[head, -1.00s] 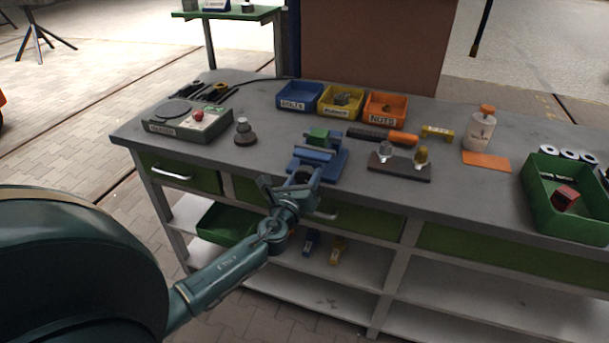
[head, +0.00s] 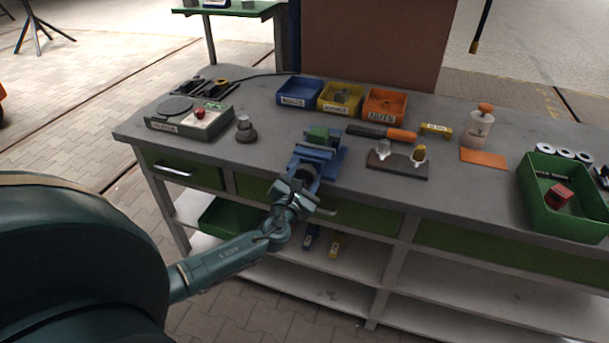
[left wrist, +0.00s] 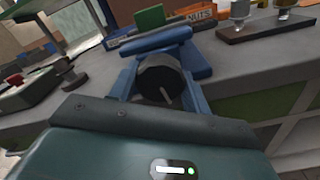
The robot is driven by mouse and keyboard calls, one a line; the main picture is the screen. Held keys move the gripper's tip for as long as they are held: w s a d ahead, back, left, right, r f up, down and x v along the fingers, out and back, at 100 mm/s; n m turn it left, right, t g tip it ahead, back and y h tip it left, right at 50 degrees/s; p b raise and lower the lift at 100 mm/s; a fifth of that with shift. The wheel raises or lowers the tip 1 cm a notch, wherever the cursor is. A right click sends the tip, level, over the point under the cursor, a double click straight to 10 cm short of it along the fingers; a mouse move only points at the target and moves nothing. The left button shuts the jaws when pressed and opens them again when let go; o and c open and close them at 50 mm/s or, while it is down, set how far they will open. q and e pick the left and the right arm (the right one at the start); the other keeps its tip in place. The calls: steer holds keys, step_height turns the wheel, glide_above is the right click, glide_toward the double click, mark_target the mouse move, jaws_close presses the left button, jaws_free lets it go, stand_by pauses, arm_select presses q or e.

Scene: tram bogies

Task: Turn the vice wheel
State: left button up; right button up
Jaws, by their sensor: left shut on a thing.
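The blue vice (head: 326,158) stands at the front edge of the grey workbench, with a green block (head: 318,134) at its top. Its dark round wheel (head: 307,172) faces the front and is partly covered by my gripper. In the left wrist view the black wheel (left wrist: 158,78) with a pale mark on its face sits between two blue fingers. My left gripper (head: 302,178) reaches up from the front and is shut on the wheel, one finger on each side. My right gripper is not in view.
Blue, yellow and orange bins (head: 384,102) stand behind the vice. A dark stand with two knobs (head: 397,163) is close on the right. A green crate (head: 565,205) stands at the far right.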

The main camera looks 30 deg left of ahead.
arm_select(q)
steer(key=shift+m, duration=1.1)
steer(key=o, duration=1)
steer(key=b+v, duration=0.1)
steer(key=v, duration=1.2)
steer(key=shift+s+a, duration=0.1)
